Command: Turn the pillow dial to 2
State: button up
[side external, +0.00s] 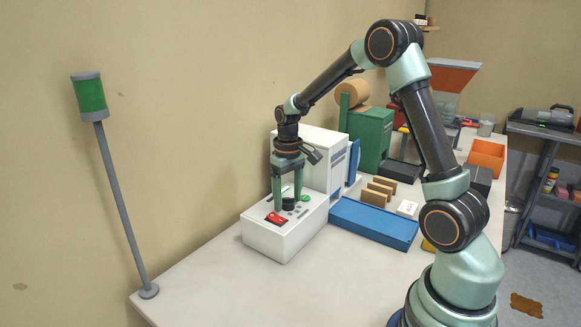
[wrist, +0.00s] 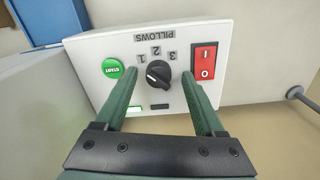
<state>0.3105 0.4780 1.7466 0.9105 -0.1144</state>
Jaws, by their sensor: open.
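The pillow dial (wrist: 158,76) is a black knob on the white control panel, below the label PILLOWS and the numbers 1, 2 and 3, which appear upside down in the wrist view. A pale line marks the knob, but I cannot tell surely which number it points to. My gripper (wrist: 159,77) is open, with one green finger on each side of the dial and visible gaps between. In the side view my gripper (side external: 288,195) points down over the panel, and the dial (side external: 288,204) shows dark between the fingers.
The green START button (wrist: 113,69) sits left of the dial and the red rocker switch (wrist: 204,62) right of it, close to the fingers. A taller white housing (side external: 318,155) stands behind the panel. A blue tray (side external: 375,222) lies to the right; the front table is clear.

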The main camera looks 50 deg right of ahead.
jog(key=shift+f, duration=0.15)
grip_shut()
jog(key=shift+a+m, duration=0.1)
jog(key=shift+m, duration=0.2)
jog(key=m, duration=0.3)
jog(key=shift+w+m, duration=0.1)
jog(key=shift+m, duration=0.2)
jog(key=m, duration=0.4)
jog(key=shift+m, duration=0.3)
jog(key=shift+w, duration=0.1)
dwell(0.3)
